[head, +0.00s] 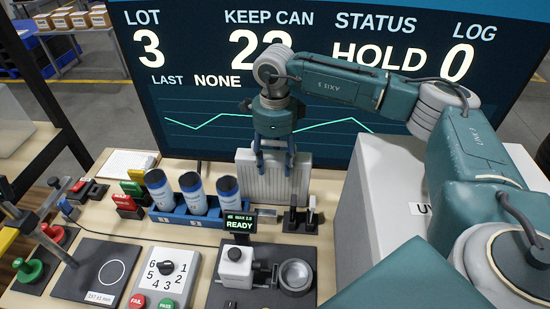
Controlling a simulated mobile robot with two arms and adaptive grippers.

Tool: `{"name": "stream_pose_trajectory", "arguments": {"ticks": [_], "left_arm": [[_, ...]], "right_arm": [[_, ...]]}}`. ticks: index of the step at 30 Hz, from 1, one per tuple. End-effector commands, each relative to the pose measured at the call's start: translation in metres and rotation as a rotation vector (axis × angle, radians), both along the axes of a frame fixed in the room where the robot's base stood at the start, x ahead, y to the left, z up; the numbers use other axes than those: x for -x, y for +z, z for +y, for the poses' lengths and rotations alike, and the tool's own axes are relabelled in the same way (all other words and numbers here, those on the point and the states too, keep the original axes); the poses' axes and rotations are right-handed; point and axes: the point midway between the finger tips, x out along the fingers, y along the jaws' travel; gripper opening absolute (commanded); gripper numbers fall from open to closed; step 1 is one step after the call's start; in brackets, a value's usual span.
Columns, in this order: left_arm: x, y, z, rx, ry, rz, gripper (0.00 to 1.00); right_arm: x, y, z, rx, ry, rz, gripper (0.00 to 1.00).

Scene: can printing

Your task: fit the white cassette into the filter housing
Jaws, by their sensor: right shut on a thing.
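The white cassette (272,183) is a pale, ribbed upright panel at the back of the bench, in front of the large screen. My right gripper (274,165) reaches down from above, and its blue fingers are shut on the upper part of the cassette. The cassette looks about upright; I cannot tell whether its lower edge touches the bench. I cannot pick out the filter housing with certainty. My left gripper is not in view.
A blue rack (190,215) with several cans stands left of the cassette. A small device reading READY (240,224) and black levers (298,218) are in front. A large grey box (385,195) stands at right. A dial panel (165,272) is at front.

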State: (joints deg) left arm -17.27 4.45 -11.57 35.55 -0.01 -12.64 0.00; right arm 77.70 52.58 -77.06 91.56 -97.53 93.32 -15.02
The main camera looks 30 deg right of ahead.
Motion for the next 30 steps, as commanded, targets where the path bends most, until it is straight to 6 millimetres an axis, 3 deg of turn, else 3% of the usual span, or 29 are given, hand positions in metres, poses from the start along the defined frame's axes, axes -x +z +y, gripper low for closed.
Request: {"name": "stream_pose_trajectory", "arguments": {"ticks": [12, 13, 15, 27, 30], "left_arm": [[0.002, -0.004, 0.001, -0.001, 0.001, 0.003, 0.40], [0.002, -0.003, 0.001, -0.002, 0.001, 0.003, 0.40], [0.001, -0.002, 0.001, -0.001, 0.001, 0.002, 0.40], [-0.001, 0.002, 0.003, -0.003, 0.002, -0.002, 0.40], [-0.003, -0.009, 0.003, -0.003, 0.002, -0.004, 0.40]], "right_arm": [[-0.001, -0.007, 0.000, -0.002, 0.000, -0.003, 0.00], [0.000, -0.007, 0.000, -0.001, 0.000, -0.001, 0.52], [0.000, -0.006, 0.000, -0.001, 0.000, -0.001, 0.66], [-0.001, 0.000, 0.000, -0.001, 0.000, -0.002, 0.67], [-0.002, 0.010, 0.000, -0.002, 0.000, -0.006, 0.67]]}}
